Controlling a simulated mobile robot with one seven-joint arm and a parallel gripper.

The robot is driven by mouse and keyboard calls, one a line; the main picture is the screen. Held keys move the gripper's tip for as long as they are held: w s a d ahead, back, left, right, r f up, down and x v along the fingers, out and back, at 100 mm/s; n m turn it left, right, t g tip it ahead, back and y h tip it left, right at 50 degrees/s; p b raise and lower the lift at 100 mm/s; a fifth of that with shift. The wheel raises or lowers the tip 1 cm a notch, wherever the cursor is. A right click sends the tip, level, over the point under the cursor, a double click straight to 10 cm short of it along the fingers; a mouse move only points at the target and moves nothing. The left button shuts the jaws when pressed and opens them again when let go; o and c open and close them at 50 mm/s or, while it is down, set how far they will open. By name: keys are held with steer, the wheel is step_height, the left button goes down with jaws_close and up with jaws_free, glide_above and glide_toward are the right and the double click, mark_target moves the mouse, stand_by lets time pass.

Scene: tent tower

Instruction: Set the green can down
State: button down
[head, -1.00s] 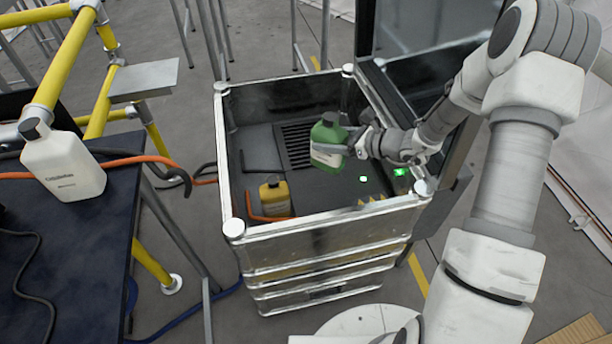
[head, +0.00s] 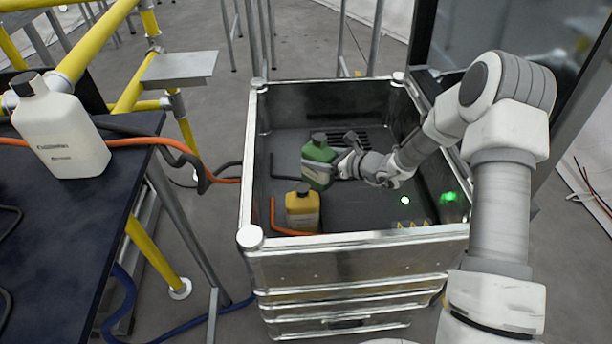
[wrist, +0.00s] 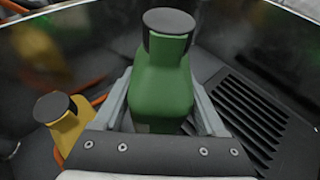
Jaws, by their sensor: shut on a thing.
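The green can (head: 318,163) has a dark cap and is upright, inside the open metal-framed box (head: 360,243). My gripper (head: 335,166) is shut on it from the right. In the wrist view the green can (wrist: 163,85) stands between the two fingers of my gripper (wrist: 165,105), its cap towards the top of the picture. The can is low in the box, close to the dark floor. I cannot tell whether its base touches that floor.
A yellow can (head: 302,208) stands in the box, in front and left of the green can; it also shows in the wrist view (wrist: 62,120). A vent grille (wrist: 240,110) lies to the right there. A white can (head: 62,130) stands on the dark table (head: 75,220) at left.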

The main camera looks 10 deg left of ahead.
mark_target(326, 177)
steer(key=w+a+f+b, duration=0.1)
steer(key=a+f+b, duration=0.1)
steer(key=a+f, duration=0.3)
steer(key=shift+a+f, duration=0.25)
steer(key=shift+f, duration=0.8)
steer(key=shift+f+b, duration=0.3)
steer(key=shift+b, duration=0.2)
steer(key=shift+c, duration=1.1)
jaws_free()
steer(key=shift+r, duration=0.15)
steer(key=p+v, duration=0.3)
steer(key=v, duration=0.9)
steer(key=shift+d, duration=0.1)
